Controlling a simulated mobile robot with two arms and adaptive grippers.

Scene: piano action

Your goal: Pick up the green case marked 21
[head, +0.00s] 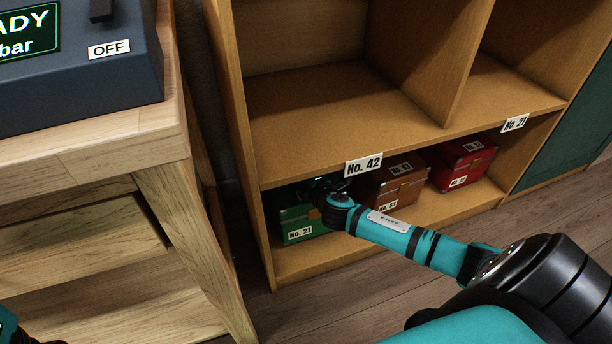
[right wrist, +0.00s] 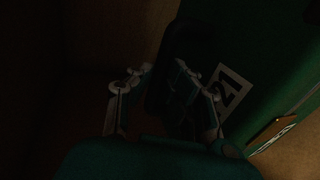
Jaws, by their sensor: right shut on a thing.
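The green case marked 21 (head: 293,218) stands upright on the lowest shelf at the left end, with its label facing out. In the right wrist view the green case top (right wrist: 268,62) fills the right side, with a "21" label beside the fingers. My right gripper (head: 325,187) reaches into the shelf over the case. In the right wrist view its fingers (right wrist: 160,82) are shut on a dark handle on top of the case. The view is dim, and the handle is partly hidden by the fingers. The case appears to rest on the shelf.
A brown case (head: 393,188) and a red case (head: 462,160) stand right of the green one. The shelf board marked No. 42 (head: 410,130) runs closely above. The shelf's left side panel (head: 262,235) is near the green case. A wooden bench (head: 190,215) stands left.

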